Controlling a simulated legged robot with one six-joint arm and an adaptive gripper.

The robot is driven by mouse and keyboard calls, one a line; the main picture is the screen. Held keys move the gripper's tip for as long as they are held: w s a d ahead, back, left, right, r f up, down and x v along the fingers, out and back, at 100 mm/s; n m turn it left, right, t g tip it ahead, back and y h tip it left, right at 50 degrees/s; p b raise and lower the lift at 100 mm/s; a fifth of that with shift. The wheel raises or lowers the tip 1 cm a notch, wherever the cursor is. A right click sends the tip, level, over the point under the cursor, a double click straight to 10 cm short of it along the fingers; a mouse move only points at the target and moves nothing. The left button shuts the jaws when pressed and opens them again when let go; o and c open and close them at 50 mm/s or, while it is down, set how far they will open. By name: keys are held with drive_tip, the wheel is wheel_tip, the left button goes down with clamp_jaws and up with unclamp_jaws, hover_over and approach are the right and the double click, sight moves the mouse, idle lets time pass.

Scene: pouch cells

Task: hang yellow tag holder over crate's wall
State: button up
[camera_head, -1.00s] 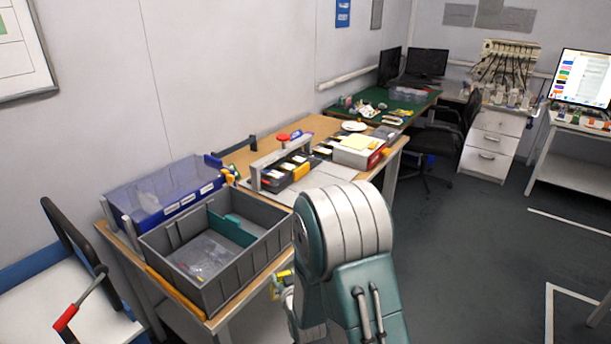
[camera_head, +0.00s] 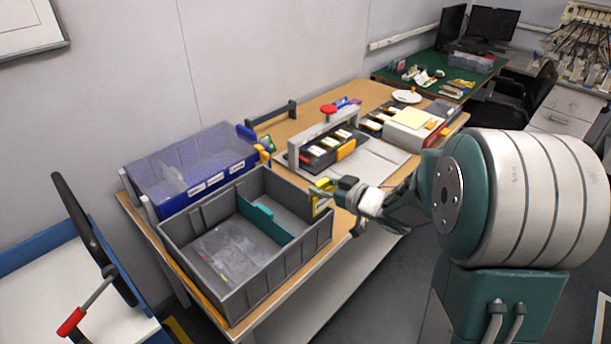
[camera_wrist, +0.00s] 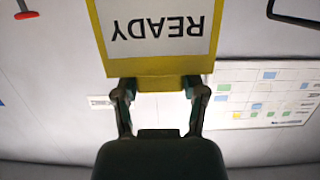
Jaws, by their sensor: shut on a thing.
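My gripper (camera_head: 336,189) is shut on the yellow tag holder (camera_head: 322,193) at the right wall of the grey crate (camera_head: 319,232), near its back right corner. In the wrist view, my gripper (camera_wrist: 158,92) pinches the holder's yellow edge (camera_wrist: 158,68). The holder carries a white card reading "READY", upside down in that view. The grey crate stands on the wooden table, with a teal divider (camera_head: 267,222) inside and a clear bag at its bottom. I cannot tell whether the holder touches the crate wall.
A blue bin (camera_head: 190,180) stands behind the crate. A rack of pouch cells (camera_head: 330,150) under a grey frame and a white-and-red box (camera_head: 413,128) stand farther back on the table. A cart with a black handle (camera_head: 90,235) is at the left.

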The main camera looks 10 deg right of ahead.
sight(326, 204)
drive_tip(key=shift+d+r, duration=0.2)
drive_tip(key=shift+d, duration=0.4)
drive_tip(key=shift+a, duration=0.1)
drive_tip(key=shift+a+f, duration=0.5)
drive_tip(key=shift+f, duration=0.3)
drive_tip(key=shift+d+f, duration=0.2)
drive_tip(key=shift+f, duration=0.7)
drive_tip(key=shift+d+f, duration=0.2)
drive_tip(key=shift+f, duration=0.65)
drive_tip(key=shift+a+f, duration=0.25)
drive_tip(key=shift+f, duration=0.15)
drive_tip(key=shift+s+d, duration=0.1)
